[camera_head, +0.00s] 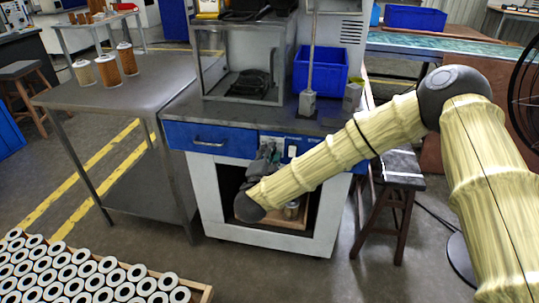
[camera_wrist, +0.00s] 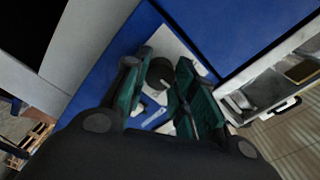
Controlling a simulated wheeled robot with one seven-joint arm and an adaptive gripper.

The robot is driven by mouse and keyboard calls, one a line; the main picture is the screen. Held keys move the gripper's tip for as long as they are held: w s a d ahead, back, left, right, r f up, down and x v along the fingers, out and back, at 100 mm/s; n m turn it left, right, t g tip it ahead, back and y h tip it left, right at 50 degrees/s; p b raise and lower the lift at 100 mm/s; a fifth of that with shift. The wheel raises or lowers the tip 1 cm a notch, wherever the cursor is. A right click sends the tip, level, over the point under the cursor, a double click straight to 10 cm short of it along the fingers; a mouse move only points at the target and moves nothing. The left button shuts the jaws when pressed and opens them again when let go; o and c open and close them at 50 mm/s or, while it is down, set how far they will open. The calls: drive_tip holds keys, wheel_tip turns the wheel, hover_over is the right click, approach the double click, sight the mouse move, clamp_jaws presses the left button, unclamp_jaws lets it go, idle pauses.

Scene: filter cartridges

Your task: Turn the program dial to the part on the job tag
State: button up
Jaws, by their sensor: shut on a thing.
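The program dial (camera_wrist: 159,74) is a dark round knob on a pale panel, seen between my fingers in the wrist view. My gripper (camera_wrist: 164,82) has dark green fingers on both sides of the dial and is shut on it. The dial's pointer and the markings around it are too small and too covered to read. In the head view my gripper (camera_head: 268,157) is at the control panel (camera_head: 270,139) on the blue front of the bench and hides the dial. A small white piece (camera_head: 292,151) hangs at the panel; I cannot tell if it is the job tag.
The bench front has a blue drawer (camera_head: 208,139) and an open cupboard below. A steel table (camera_head: 155,82) with several filter cartridges stands to the left. A wooden stool (camera_head: 398,170) stands right of the bench, behind my arm. A crate of white-ended cartridges (camera_head: 138,274) is at lower left.

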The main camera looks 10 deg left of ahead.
drive_tip(key=shift+d, duration=0.1)
idle(0.3)
drive_tip(key=o, duration=1.1)
drive_tip(key=shift+c, duration=0.2)
drive_tip(key=shift+s, duration=0.1)
drive_tip(key=s, duration=1.1)
drive_tip(key=shift+s, duration=0.4)
